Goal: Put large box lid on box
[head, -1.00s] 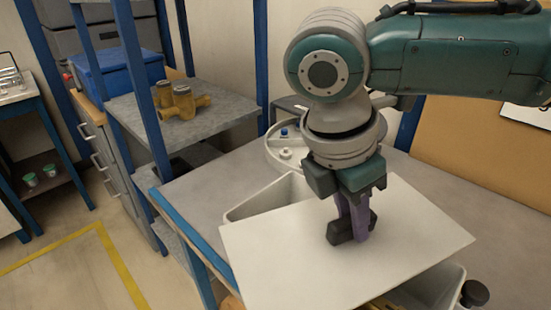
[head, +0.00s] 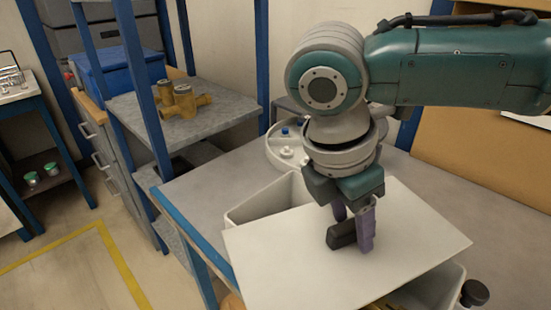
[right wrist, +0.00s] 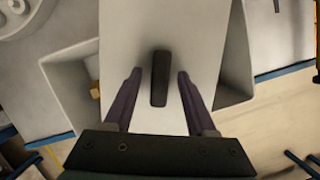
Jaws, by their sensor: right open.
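The large white box lid (head: 410,240) lies across the grey box (head: 270,203), turned so that the box's corners stick out at the back left and front right. A black handle (head: 342,235) stands on the lid's middle. My right gripper (head: 352,228) points down at the handle. In the right wrist view the open fingers (right wrist: 158,88) stand on either side of the handle (right wrist: 160,78), with a gap on each side. The lid (right wrist: 150,25) and open parts of the box (right wrist: 72,92) show there too. My left gripper is not in view.
A round white tray (head: 275,150) with small parts stands behind the box. A shelf (head: 215,120) with brass fittings (head: 183,101) and a blue bin (head: 115,75) stand at the left. A dark knob (head: 474,293) is near the box's front right corner.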

